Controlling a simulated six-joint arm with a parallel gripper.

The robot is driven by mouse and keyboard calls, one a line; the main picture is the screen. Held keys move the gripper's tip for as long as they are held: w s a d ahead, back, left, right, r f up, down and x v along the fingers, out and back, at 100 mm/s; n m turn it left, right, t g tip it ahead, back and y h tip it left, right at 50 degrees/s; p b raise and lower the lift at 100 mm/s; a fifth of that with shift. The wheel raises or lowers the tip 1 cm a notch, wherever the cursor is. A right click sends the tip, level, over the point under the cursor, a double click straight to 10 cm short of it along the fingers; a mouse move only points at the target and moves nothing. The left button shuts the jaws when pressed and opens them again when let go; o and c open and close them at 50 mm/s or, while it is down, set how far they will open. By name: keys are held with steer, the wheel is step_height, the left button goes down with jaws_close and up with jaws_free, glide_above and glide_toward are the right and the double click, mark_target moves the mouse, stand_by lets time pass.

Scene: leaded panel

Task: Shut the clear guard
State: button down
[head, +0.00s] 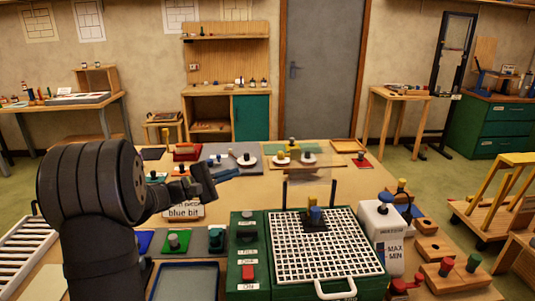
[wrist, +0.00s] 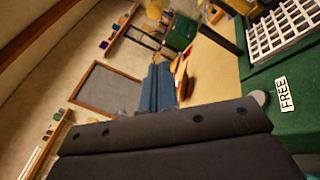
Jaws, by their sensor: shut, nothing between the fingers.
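The clear guard (head: 310,190) is a see-through panel in a dark frame. It stands raised and roughly upright at the back of the green machine (head: 340,289), above its white grid top (head: 345,250). A dark piece with a blue part and a yellow top (head: 315,217) stands on the grid below the guard. My gripper (head: 232,174) is shut and empty, left of the guard and apart from it, above the table. In the wrist view its blue-grey fingers (wrist: 158,88) point away. Part of the grid (wrist: 280,30) shows there; I cannot make out the guard.
A green switch panel (head: 248,225) with a red switch adjoins the machine's left side. The FREE label (wrist: 284,93) shows in the wrist view. A white bottle (head: 381,225) stands to the right. A "blue bit" sign (head: 184,212) stands below my gripper. Small knobbed pieces crowd the table's back.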

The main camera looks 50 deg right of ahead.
steer(key=s+d+r+m+t, duration=0.1)
steer(key=d+r+m, duration=0.1)
steer(key=d+m, duration=0.35)
steer(key=s+d+r+m+t, duration=0.1)
steer(key=s+d+r+m, duration=0.15)
steer(key=d, duration=0.65)
steer(key=shift+s+a+f, duration=0.1)
steer(key=shift+s+a, duration=0.4)
steer(key=shift+a, duration=0.3)
steer(key=shift+s+a+f, duration=0.1)
steer(key=shift+s+a, duration=0.35)
steer(key=shift+a, duration=0.3)
